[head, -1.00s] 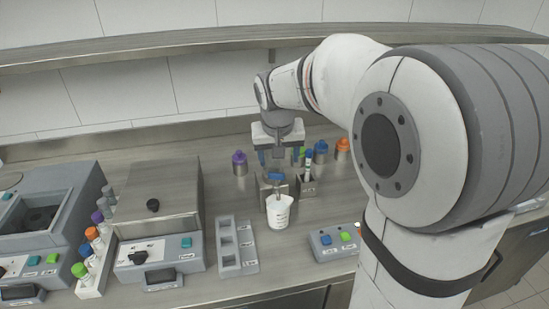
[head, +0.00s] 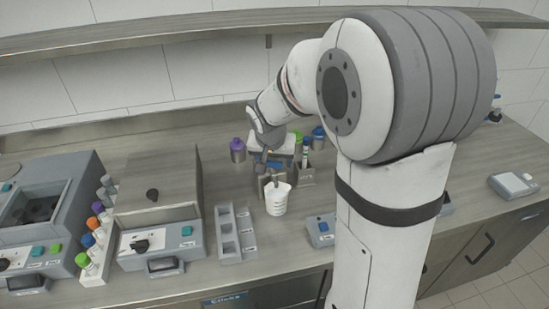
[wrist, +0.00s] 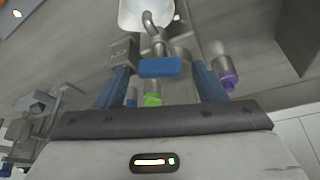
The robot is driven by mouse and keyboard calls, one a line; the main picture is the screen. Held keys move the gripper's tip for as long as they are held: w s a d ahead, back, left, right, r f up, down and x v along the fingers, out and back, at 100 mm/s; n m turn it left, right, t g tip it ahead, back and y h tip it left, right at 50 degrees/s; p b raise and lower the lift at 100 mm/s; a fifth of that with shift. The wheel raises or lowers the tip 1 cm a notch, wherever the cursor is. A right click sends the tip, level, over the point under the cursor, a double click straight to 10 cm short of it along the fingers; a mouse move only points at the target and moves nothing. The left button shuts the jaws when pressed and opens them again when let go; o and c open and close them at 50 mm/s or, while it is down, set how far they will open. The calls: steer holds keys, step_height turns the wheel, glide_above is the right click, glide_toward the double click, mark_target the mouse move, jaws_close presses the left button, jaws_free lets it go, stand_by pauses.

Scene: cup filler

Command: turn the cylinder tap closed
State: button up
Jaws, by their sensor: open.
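The tap is metal with a curved spout and a blue handle (wrist: 160,67). In the wrist view the handle lies between the two blue fingers of my gripper (wrist: 159,72), with gaps on both sides. My gripper is open and also shows in the head view (head: 266,164), low over the tap. There the wrist and fingers hide most of the handle. A white cup (head: 277,200) stands upright below the spout, and its rim shows at the top of the wrist view (wrist: 132,18).
A purple-capped bottle (head: 237,150) stands left of the gripper. Blue-capped (head: 318,138) and green-capped bottles stand behind and right of it. A grey slotted holder (head: 235,235) and a button box (head: 319,231) flank the cup.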

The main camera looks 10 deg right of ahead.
steer(key=c, duration=1)
steer(key=shift+d+n+y+p, duration=0.1)
steer(key=shift+n+y+p, duration=0.5)
steer(key=shift+n, duration=0.5)
steer(key=shift+n+y+p, duration=0.3)
steer(key=shift+n+p, duration=0.05)
steer(key=shift+n, duration=0.75)
